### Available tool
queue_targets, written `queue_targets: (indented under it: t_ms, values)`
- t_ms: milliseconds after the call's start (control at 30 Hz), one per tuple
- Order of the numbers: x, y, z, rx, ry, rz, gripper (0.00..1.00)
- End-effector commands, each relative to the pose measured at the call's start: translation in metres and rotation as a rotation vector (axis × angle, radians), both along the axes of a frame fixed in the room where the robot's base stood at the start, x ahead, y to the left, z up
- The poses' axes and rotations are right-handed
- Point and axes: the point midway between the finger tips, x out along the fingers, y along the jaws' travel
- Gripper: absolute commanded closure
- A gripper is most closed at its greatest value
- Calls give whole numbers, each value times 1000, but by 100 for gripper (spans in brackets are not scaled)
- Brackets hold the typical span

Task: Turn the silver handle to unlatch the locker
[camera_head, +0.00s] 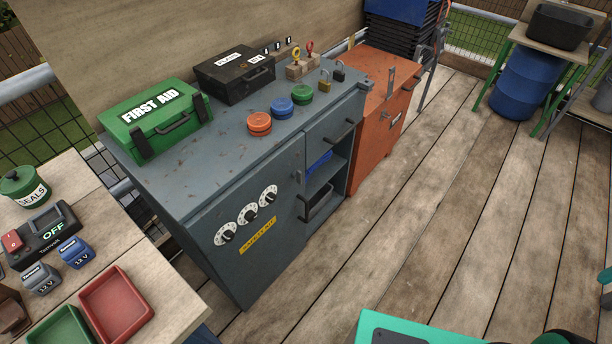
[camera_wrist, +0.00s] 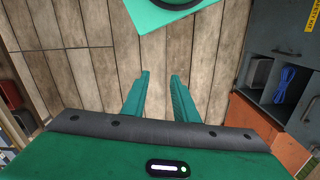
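The orange, worn locker (camera_head: 367,77) stands at the far end of the grey cabinet in the head view. A silver-grey upright handle (camera_head: 391,82) shows at the upper part of its front. The locker's front looks closed. Part of the orange locker (camera_wrist: 276,128) also shows at the lower right of the wrist view, but the silver handle cannot be made out there. My gripper (camera_wrist: 160,82) is open and empty, pointing down over the plank floor, away from the locker. It is not visible in the head view.
The grey cabinet (camera_head: 180,180) bears a green first aid box (camera_head: 165,115), a black case (camera_head: 235,75), coloured discs and padlocks. Its open shelves hold a blue item. A workbench (camera_head: 60,190) stands at left. The plank floor (camera_head: 440,200) before the locker is clear.

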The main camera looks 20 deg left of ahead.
Motion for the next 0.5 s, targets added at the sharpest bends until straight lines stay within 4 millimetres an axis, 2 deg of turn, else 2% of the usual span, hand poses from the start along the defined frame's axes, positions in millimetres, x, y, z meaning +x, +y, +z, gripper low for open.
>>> queue_targets:
  t_ms: [67, 167, 267, 367, 500]
  values:
    - [-8, 1, 3, 0, -12, 12, 73]
    - [1, 3, 0, -3, -23, 73, 73]
    - [28, 12, -11, -3, -41, 205, 73]
    - [65, 28, -28, 7, -79, 399, 73]
    - [117, 67, -56, 42, -153, 690, 73]
